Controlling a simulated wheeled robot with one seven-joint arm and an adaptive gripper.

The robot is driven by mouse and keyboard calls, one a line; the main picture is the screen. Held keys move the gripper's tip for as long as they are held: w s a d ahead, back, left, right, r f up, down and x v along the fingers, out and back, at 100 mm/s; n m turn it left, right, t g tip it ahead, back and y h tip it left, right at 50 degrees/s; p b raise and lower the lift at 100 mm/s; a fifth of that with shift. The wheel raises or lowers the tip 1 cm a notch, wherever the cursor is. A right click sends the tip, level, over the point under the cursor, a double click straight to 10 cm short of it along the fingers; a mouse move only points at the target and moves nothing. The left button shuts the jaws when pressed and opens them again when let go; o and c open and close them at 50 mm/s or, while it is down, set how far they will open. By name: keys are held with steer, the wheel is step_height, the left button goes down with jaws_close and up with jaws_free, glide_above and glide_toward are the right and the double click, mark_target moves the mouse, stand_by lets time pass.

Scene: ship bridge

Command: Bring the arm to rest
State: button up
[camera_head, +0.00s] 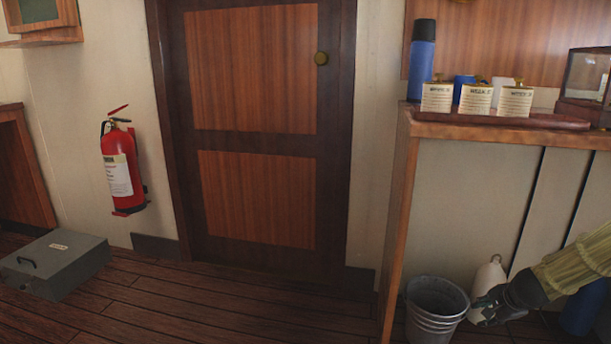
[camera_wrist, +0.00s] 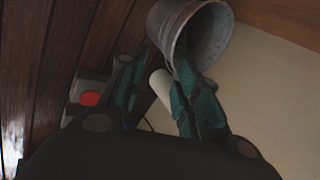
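My gripper (camera_head: 483,306) is low at the bottom right of the head view, at the end of my arm, which enters from the right edge. It is beside the grey metal bucket (camera_head: 433,304) and in front of a white bottle-shaped object (camera_head: 488,279). In the wrist view the two fingers of my gripper (camera_wrist: 153,66) stand apart with nothing held between them. The bucket (camera_wrist: 187,30) shows beyond the fingertips there, partly behind the right finger. A white cylinder (camera_wrist: 161,86) shows between the fingers, farther off.
A wooden counter (camera_head: 400,180) stands above the bucket, with a blue flask (camera_head: 421,60) and several labelled containers on it. A blue object (camera_head: 584,309) is under my arm. A fire extinguisher (camera_head: 122,168) hangs left of the door (camera_head: 255,110). A grey case (camera_head: 55,263) lies at left. The middle floor is clear.

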steer(key=s+a+f+n+g+h+p, duration=0.1)
steer(key=s+a+f+n+g+p, duration=0.3)
steer(key=s+a+f+n, duration=0.9)
steer(key=s+a+f+n+g+p, duration=0.15)
steer(key=s+a, duration=0.35)
steer(key=s, duration=0.5)
steer(key=s+a+f+n+y+p, duration=0.15)
steer(key=s+a, duration=0.35)
steer(key=s, duration=0.5)
steer(key=s+a+f+n+g+h+p, duration=0.15)
steer(key=s+a, duration=0.35)
steer(key=s, duration=0.5)
step_height(320, 180, up, 37)
steer(key=y+p, duration=0.1)
steer(key=p, duration=3.6)
steer(key=shift+r+m+t, duration=0.15)
steer(key=shift+m+t, duration=0.15)
steer(key=shift+m, duration=0.05)
